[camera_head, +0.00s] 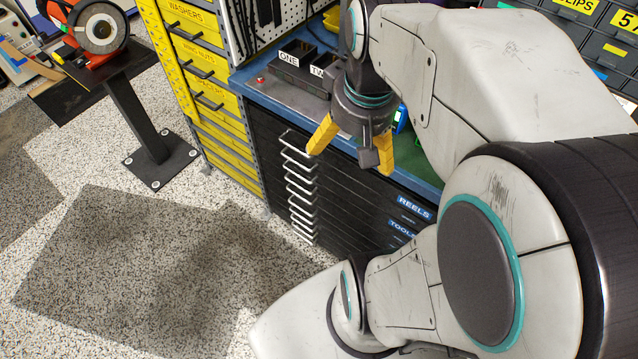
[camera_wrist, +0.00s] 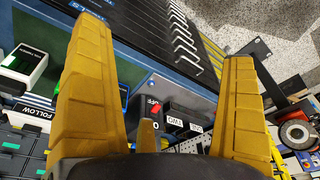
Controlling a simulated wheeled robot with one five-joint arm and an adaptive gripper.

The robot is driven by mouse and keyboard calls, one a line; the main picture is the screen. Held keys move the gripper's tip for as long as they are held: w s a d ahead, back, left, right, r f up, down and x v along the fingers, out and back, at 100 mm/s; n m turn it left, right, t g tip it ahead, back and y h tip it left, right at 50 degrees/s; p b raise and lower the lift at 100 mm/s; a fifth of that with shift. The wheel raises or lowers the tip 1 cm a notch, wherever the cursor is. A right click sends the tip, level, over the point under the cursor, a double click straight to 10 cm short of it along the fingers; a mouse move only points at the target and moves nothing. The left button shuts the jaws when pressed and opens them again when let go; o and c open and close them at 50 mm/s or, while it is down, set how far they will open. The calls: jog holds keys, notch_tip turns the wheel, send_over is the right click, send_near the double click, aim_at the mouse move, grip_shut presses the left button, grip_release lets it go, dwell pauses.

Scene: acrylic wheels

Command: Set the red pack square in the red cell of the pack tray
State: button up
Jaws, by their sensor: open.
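My gripper (camera_head: 351,161) is open, with its yellow fingers spread and pointing down in front of the workbench edge. In the wrist view its fingers (camera_wrist: 165,42) stand wide apart with nothing between their tips. I cannot make out a red pack in either view. I cannot identify the pack tray for certain either. A dark unit with raised blocks labelled ONE and TWO (camera_head: 300,66) stands on the bench, left of and behind my gripper. My gripper and arm hide part of the bench top.
The blue-edged workbench (camera_head: 262,96) has a black drawer cabinet (camera_head: 290,180) with protruding handles below. A yellow drawer cabinet (camera_head: 205,90) stands left, and a grinder (camera_head: 98,30) on a pedestal farther left. A white-and-green box (camera_wrist: 24,68) shows in the wrist view. Floor at lower left is clear.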

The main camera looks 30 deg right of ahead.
jog(key=s+a+f+n+t+y, duration=0.1)
jog(key=s+a+f+n, duration=0.1)
jog(key=a, duration=0.7)
jog(key=shift+s+f+n, duration=0.25)
jog(key=shift+s+n, duration=0.45)
jog(key=shift+r, duration=0.1)
